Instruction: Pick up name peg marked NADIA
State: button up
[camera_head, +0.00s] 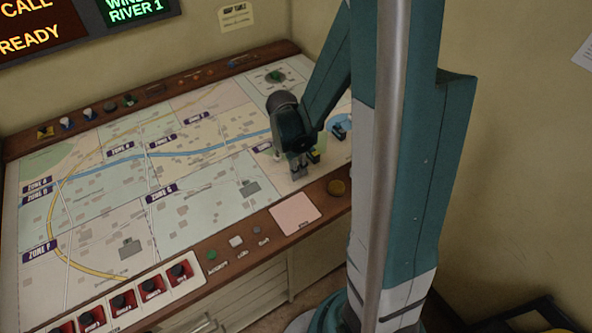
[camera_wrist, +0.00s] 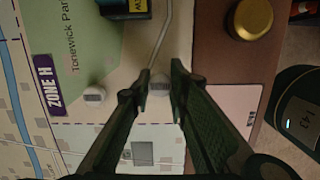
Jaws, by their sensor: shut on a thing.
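A second pale peg (camera_wrist: 95,94) stands on the map to the left in the wrist view, apart from the fingers. In the head view, my gripper (camera_head: 298,158) is low over the right part of the map, and the pegs below it are too small to tell apart. I cannot tell which peg is marked NADIA.
A dark block with a yellow label (camera_wrist: 125,9) stands near the gripper. A brass knob (camera_head: 336,187) and a pink card (camera_head: 295,214) lie along the wooden front edge. Red switches (camera_head: 150,287) line the lower left. The middle of the map (camera_head: 190,175) is mostly clear.

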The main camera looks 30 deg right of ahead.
jog(key=shift+r+p, duration=0.5)
jog(key=shift+r, duration=3.8)
